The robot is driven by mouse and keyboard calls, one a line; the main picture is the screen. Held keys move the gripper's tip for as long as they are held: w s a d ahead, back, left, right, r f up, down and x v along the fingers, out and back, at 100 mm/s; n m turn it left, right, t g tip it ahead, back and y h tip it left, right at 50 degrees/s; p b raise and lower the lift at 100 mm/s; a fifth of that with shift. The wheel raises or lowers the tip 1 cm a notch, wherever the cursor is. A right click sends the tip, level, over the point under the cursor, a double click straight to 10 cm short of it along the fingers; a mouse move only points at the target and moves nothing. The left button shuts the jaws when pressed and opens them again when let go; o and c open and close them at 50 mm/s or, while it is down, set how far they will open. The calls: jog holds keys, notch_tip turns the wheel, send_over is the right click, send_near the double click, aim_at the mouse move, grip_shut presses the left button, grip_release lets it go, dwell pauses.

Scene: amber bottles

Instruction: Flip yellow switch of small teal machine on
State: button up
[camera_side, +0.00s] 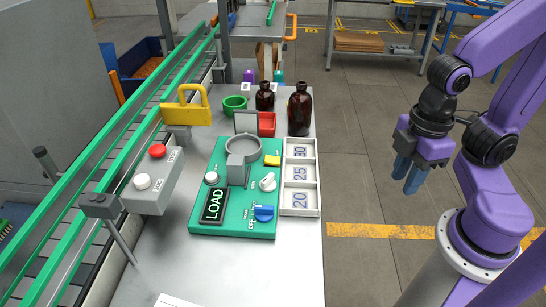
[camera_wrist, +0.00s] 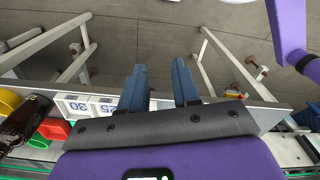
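The small teal machine (camera_side: 235,190) lies on the grey table in the side view, with a display reading LOAD (camera_side: 214,204) and a round grey pan. The small yellow switch (camera_side: 272,160) is at its upper right edge; whether it is on or off is too small to tell. A blue switch (camera_side: 263,213) with an OFF label sits at the lower right, and a white knob (camera_side: 268,182) lies between them. My gripper (camera_side: 408,178) is off the table to the right, well apart from the machine. Its blue fingers (camera_wrist: 159,90) are spread and empty in the wrist view.
A white tray (camera_side: 299,213) marked 20, 25, 30 adjoins the machine's right side. Brown bottles (camera_side: 300,112), a red bin (camera_side: 267,124) and a green bowl (camera_side: 234,104) stand behind. A grey button box (camera_side: 154,182) and yellow padlock-shaped object (camera_side: 187,110) stand left.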

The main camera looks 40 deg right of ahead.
jog(key=shift+w+a, duration=0.15)
grip_shut()
jog(key=w+a+r+m, duration=0.2)
jog(key=w+r+m, duration=0.1)
jog(key=w+m, duration=0.4)
jog(key=w+a+r+m, duration=0.2)
jog(key=w+a+m, duration=0.1)
jog(key=w+m, duration=0.4)
jog(key=w+a+r+m+t, duration=0.1)
jog(key=w+a+r+m, duration=0.2)
jog(key=w+m, duration=0.4)
jog(key=w, duration=0.5)
jog(key=shift+a+r+m+y, duration=0.25)
jog(key=shift+r+m+y, duration=0.05)
jog(key=shift+y, duration=0.1)
